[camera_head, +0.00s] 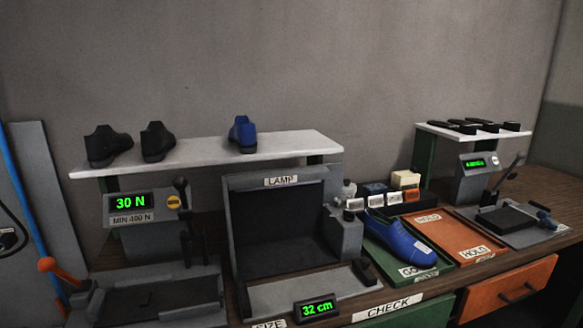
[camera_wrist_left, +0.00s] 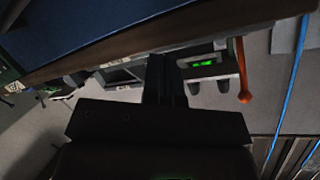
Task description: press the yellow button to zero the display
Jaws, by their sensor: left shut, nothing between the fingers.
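The yellow button (camera_head: 173,201) is a round disc on the grey press housing at the left of the bench in the head view. Beside it, the green display (camera_head: 131,203) reads 30 N, above a MIN 400 N label (camera_head: 132,219). My left gripper (camera_wrist_left: 165,62) shows in the left wrist view as dark fingers held together, with nothing between them. A small green display (camera_wrist_left: 204,63) shows just right of the fingers there; I cannot make out its digits or the button. My left gripper does not show in the head view. My right gripper is in neither view.
A lever with an orange knob (camera_head: 47,264) stands left of the press; black-knobbed levers (camera_head: 181,184) stand right of the button. A white shelf (camera_head: 205,153) with dark shoes and a blue shoe is above. The lamp box (camera_head: 281,222) stands to the right.

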